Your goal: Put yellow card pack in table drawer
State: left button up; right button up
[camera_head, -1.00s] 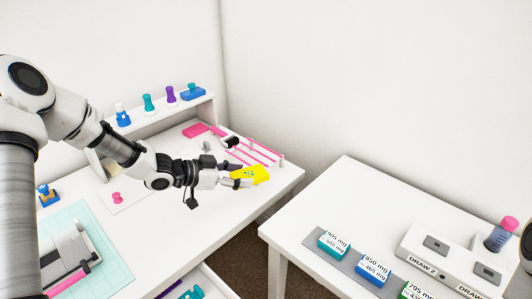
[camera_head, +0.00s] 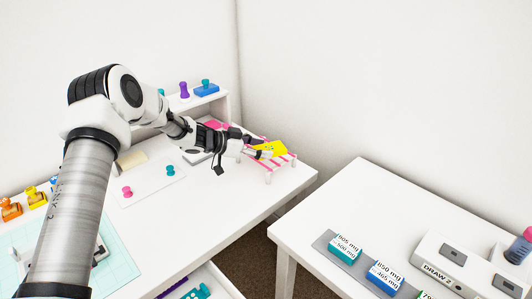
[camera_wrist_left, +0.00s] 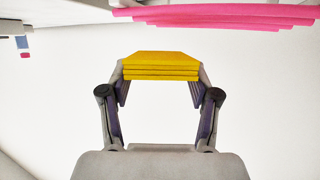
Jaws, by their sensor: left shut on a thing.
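The yellow card pack (camera_head: 270,149) is at the end of my left arm, over the right end of the white table. My left gripper (camera_head: 256,151) is shut on it. In the left wrist view the yellow card pack (camera_wrist_left: 160,66) shows as a stack of layers between the two fingers of the left gripper (camera_wrist_left: 160,80). The table drawer (camera_head: 212,284) is pulled open at the bottom of the head view, with purple and teal items (camera_head: 188,292) inside. Its front part is cut off by the frame. My right gripper is not in view.
A pink striped rack (camera_head: 283,163) stands right beside the pack, and pink sheets (camera_wrist_left: 230,14) show in the wrist view. A shelf with stamps (camera_head: 206,89) stands behind. A second table (camera_head: 330,215) with labelled boxes (camera_head: 345,247) is at right, across a gap.

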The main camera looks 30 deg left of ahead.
aim_at(266, 149)
pick_arm(q)
jog(key=w, duration=0.3)
jog(key=shift+w+a+f, duration=0.1)
jog(key=shift+w+f, duration=0.05)
jog(key=shift+w, duration=0.25)
jog(key=shift+s+f, duration=0.2)
jog(key=shift+f, duration=0.85)
jog(key=shift+w+f+p, duration=0.1)
jog(key=shift+f+p, duration=0.1)
jog(key=shift+p, duration=0.3)
jog(key=shift+f, duration=0.3)
jog(key=o, duration=1.3)
jog(key=shift+f, duration=0.1)
jog(key=shift+b, duration=0.3)
